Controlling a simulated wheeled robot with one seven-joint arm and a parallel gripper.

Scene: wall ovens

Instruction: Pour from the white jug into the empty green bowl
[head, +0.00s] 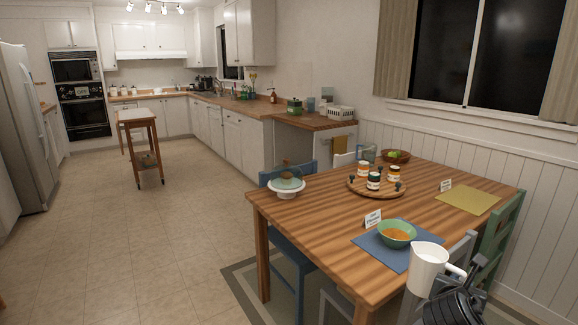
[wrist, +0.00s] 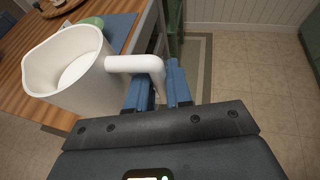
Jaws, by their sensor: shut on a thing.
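The white jug (head: 427,271) is held near the table's front right corner, roughly upright. My gripper (head: 476,268) is shut on its handle. In the wrist view the jug (wrist: 72,72) is at left, its handle between the fingers of my gripper (wrist: 159,90). Its inside looks white; I cannot tell whether it holds liquid. A green bowl (head: 397,231) sits on a blue mat (head: 373,244), beyond and left of the jug. It holds something orange, so it does not look empty. Part of it shows behind the jug in the wrist view (wrist: 96,21).
The wooden table (head: 310,215) bears a round tray (head: 358,188) with several jars, a cake stand (head: 288,190), a yellow mat (head: 468,200) and another green bowl (head: 388,157) with contents at the back. Small cards stand by both mats.

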